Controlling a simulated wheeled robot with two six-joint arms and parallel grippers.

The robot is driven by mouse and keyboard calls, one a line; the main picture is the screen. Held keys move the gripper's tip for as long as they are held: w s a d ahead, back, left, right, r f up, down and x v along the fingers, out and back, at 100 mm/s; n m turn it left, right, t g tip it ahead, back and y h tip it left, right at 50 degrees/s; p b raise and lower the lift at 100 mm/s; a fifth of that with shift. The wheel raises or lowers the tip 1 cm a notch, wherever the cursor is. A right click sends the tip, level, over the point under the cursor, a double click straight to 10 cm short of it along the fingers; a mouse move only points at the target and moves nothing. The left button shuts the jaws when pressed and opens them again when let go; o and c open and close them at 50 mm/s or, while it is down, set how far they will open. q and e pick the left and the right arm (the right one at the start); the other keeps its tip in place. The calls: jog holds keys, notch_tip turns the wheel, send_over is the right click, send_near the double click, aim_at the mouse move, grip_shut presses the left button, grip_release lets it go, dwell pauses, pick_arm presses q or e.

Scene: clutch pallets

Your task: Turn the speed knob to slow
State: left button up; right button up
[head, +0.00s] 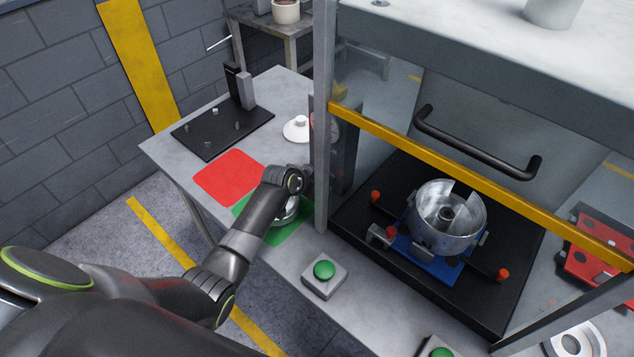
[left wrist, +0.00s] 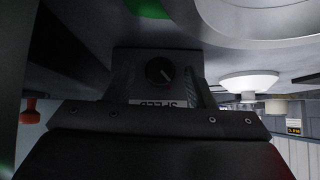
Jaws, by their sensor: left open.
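The dark round speed knob (left wrist: 159,71) shows in the left wrist view, on a dark panel (left wrist: 138,60). A thin pointer mark is on its face. A white label (left wrist: 165,104) reading SPEED appears upside down close to it. My left gripper (left wrist: 163,84) is open, with a finger on each side of the knob in that view. I cannot tell whether either finger touches it. In the head view my left arm reaches to the grey post, and the gripper and the knob are hidden there. My right gripper is in neither view.
The grey post (head: 322,150) and yellow bar (head: 480,180) frame the enclosure. Inside, a metal clutch housing (head: 446,222) sits on a blue pallet (head: 432,262). A green button (head: 324,269) stands in front. A red mat (head: 226,177) and green mat (head: 287,236) lie on the bench.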

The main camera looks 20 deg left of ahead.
pick_arm(q)
jog(key=shift+c, duration=0.4)
jog(key=c, duration=0.9)
jog(key=shift+o, duration=0.2)
